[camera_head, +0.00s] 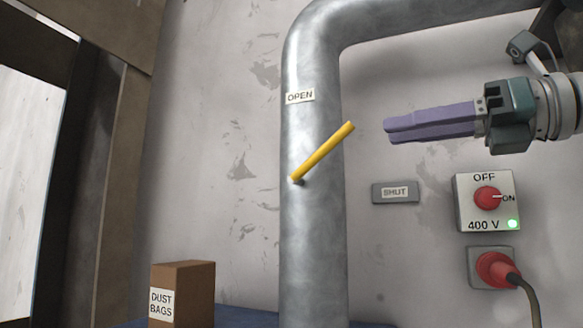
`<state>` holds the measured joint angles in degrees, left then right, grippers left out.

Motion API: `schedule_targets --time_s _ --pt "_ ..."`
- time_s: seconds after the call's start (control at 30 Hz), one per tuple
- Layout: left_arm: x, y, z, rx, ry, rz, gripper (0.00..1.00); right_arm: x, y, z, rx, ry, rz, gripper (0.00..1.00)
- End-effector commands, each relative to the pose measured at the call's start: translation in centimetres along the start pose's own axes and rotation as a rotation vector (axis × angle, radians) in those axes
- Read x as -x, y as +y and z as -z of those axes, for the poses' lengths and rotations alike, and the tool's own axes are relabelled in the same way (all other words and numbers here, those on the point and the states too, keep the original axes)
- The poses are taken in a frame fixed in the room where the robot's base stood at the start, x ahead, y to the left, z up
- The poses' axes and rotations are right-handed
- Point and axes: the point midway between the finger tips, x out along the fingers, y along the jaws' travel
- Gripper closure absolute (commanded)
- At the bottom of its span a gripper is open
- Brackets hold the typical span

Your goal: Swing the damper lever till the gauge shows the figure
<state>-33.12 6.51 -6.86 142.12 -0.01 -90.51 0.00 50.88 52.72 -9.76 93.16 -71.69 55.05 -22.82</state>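The yellow damper lever (325,150) is pivoted on the front of the grey metal pipe (313,240). It slants up and right from its pivot, between the OPEN label (300,96) on the pipe above and the SHUT plate (395,192) on the wall at the right. My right gripper (389,128) comes in from the right, its purple fingers pointing left. The fingers lie together with no gap visible and hold nothing. Their tips are right of the lever's free end, apart from it in the picture. My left gripper is out of view. No gauge shows.
A switch box (463,216) marked OFF, ON and 400 V, with a red knob and green light, is on the right wall. A red plug (497,268) with a cable sits below it. A brown DUST BAGS box (190,290) stands at the lower left.

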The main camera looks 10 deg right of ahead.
Motion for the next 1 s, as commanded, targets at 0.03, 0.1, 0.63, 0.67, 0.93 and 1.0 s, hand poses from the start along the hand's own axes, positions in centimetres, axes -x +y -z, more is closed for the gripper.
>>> schedule_targets --time_s 0.03,0.1,0.63,0.67,0.93,1.0 --pt "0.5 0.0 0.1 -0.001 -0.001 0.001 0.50 -0.3 0.0 -0.3 0.003 0.006 0.000 0.70" --pt "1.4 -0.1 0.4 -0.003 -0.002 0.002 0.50 -1.1 0.1 -0.5 0.000 0.006 -0.003 0.70" --pt "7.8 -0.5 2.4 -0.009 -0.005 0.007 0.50 -9.2 0.2 -0.3 -0.003 0.003 -0.004 0.70" --pt "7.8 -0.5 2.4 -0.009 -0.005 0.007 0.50 -9.4 0.2 -0.3 -0.002 0.003 -0.003 0.70" --pt "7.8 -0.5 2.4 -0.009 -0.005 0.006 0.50 -9.8 0.1 0.1 0.000 0.003 -0.002 0.70" --pt "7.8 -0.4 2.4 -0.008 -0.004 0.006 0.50 -9.8 0.1 0.1 0.000 0.003 -0.002 0.70"
